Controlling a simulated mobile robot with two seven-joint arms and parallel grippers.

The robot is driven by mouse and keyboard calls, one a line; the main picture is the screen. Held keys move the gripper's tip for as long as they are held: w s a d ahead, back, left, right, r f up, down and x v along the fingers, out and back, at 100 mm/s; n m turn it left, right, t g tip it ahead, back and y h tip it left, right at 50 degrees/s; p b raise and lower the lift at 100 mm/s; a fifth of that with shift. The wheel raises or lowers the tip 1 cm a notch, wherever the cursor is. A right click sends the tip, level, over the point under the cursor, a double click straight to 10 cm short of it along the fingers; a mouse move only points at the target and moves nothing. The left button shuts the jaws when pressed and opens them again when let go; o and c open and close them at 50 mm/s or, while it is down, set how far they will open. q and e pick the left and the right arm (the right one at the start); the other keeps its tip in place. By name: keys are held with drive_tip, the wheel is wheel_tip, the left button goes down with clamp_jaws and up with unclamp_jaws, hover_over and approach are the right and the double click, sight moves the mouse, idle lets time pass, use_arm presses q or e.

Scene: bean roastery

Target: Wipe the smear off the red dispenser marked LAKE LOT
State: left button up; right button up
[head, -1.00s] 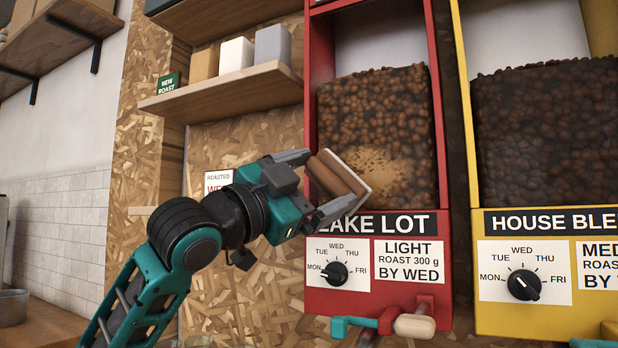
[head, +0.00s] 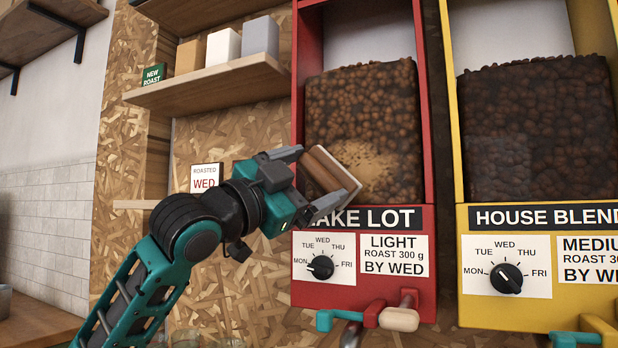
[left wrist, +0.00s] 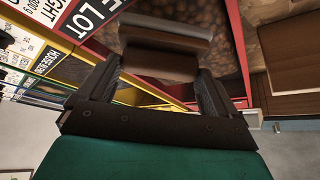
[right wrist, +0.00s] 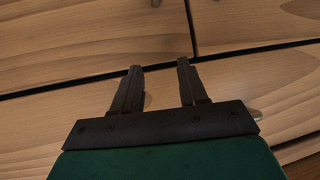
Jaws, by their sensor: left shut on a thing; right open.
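The red dispenser marked LAKE LOT (head: 425,250) stands at the centre of the head view, with beans behind its clear window. A tan, cloudy smear (head: 372,165) lies on the lower part of that window. My left gripper (head: 322,174) is shut on a wiping block (head: 335,165) with a brown handle and a pale pad. The block overlaps the smear's left side and hides part of it; I cannot tell whether the pad touches the window. The block also shows in the left wrist view (left wrist: 165,45). My right gripper (right wrist: 159,66) is open and empty over wooden boards.
The yellow HOUSE BLEND dispenser (head: 455,265) stands close on the right. A dial (head: 320,267) and a handle (head: 398,319) stick out below the red window. A wooden shelf (head: 215,82) with boxes hangs at upper left.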

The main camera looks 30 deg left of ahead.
sight(338, 184)
use_arm(q)
drive_tip(key=shift+w+p, duration=0.45)
drive_tip(key=shift+w, duration=0.4)
drive_tip(key=shift+d+p, duration=0.7)
drive_tip(key=shift+d, duration=1.15)
drive_tip(key=shift+w+d+r+p, duration=0.1)
drive_tip(key=shift+d+p, duration=0.35)
drive_tip(key=shift+d, duration=0.55)
drive_tip(key=shift+w+d+p, duration=0.15)
drive_tip(key=shift+d+p, duration=0.3)
drive_tip(key=shift+d, duration=0.85)
drive_tip(key=shift+w+d+p, duration=0.1)
drive_tip(key=shift+d+p, duration=0.35)
drive_tip(key=shift+d, duration=0.8)
